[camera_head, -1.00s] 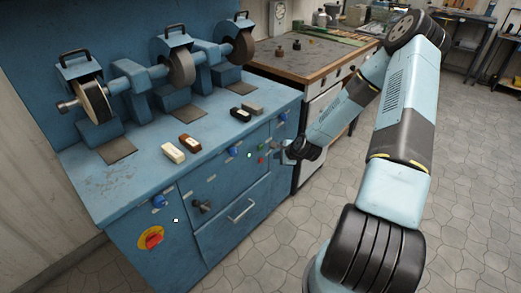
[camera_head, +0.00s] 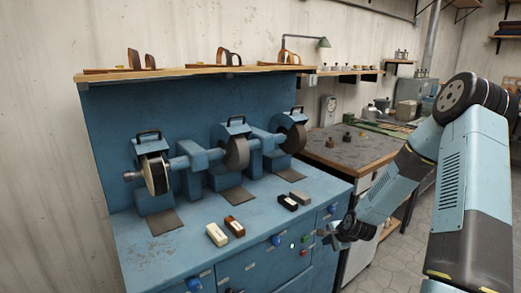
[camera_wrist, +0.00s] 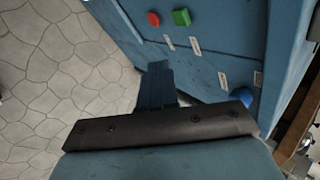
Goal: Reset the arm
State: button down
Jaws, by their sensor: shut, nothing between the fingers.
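My arm reaches in from the right in the head view, bent at the elbow. My gripper (camera_head: 334,238) is beside the front panel of the blue grinding bench (camera_head: 262,205), near its right end. In the wrist view my gripper (camera_wrist: 158,80) is shut and empty, its fingers beside the blue panel with the floor to the left. A red button (camera_wrist: 153,19), a green button (camera_wrist: 181,17) and a blue knob (camera_wrist: 241,97) show on that panel. I cannot tell whether the fingertips touch the panel.
Three wheels on a shared shaft, including a dark grinding wheel (camera_head: 236,153), stand on the bench. A cream block (camera_head: 216,235), a brown block (camera_head: 234,226) and dark blocks lie at its front. A worktable (camera_head: 350,148) stands behind my arm. Open floor (camera_head: 405,265) shows at the lower right.

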jog(key=s+r+n+h, duration=0.1)
jog(key=s+r+n, duration=0.25)
jog(key=r, duration=0.55)
jog(key=s+r+n+g+h, duration=0.1)
jog(key=s+r+n, duration=0.25)
jog(key=r, duration=0.55)
jog(key=s+r+n+h, duration=0.1)
jog(key=s+r+n, duration=0.1)
jog(key=s+r, duration=0.5)
jog(key=s+a+r+n, duration=0.2)
jog(key=s+r+n, duration=0.3)
jog(key=s+r, duration=1.1)
jog(key=s, duration=0.4)
jog(key=shift+a+n, duration=0.3)
jog(key=shift+n, duration=0.1)
jog(key=shift+a, duration=0.1)
